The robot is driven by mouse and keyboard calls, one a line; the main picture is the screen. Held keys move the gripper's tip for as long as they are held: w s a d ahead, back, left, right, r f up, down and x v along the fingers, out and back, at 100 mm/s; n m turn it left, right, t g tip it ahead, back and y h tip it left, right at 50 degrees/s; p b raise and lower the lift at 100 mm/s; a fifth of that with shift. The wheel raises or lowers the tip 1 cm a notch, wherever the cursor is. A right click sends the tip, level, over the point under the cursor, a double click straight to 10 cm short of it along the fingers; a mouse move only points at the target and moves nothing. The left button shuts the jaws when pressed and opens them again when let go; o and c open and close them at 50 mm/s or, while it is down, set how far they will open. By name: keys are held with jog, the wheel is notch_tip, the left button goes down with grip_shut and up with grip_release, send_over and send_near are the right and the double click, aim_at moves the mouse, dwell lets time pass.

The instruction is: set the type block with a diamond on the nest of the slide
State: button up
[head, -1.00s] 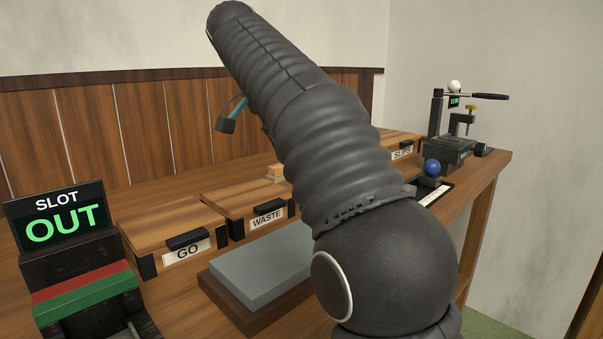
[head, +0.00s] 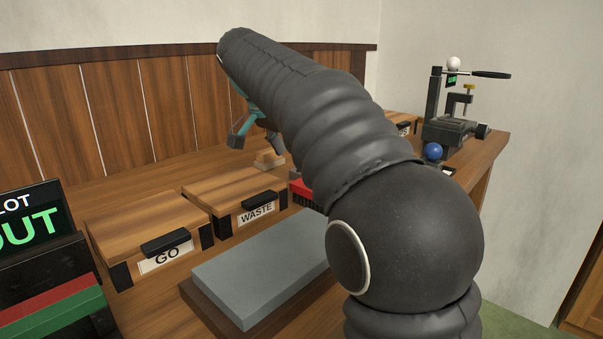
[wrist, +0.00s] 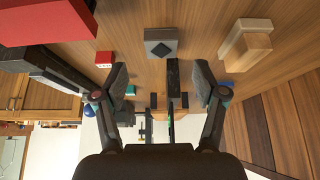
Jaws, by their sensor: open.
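The grey type block (wrist: 160,42) with a dark diamond on its face stands on the wooden bench in the wrist view. My gripper (wrist: 160,78) is open and empty, its two fingers spread on either side below the block in the picture, apart from it. In the head view my gripper (head: 256,140) is partly hidden behind my arm, and the diamond block is hidden there. The dark caster (head: 455,125) stands at the far right end of the bench, with a blue knob (head: 433,152) in front. I cannot make out the slide's nest.
A small red block (wrist: 104,58) and a larger red object (wrist: 50,22) lie left in the wrist view. A pale wooden piece (wrist: 247,47) is at right. The GO box (head: 150,222), WASTE box (head: 232,188) and a grey slab (head: 265,265) occupy the bench front.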

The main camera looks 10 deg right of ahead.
jog(key=x, duration=0.5)
jog(key=shift+w, duration=0.1)
grip_shut()
jog(key=shift+r, duration=0.1)
jog(key=shift+r, duration=0.25)
jog(key=r, duration=0.4)
jog(key=shift+d, duration=0.3)
jog(key=s+d+r, duration=0.3)
jog(key=d+r, duration=0.3)
jog(key=d, duration=0.4)
jog(key=shift+s+d, duration=0.25)
jog(key=shift+s, duration=0.15)
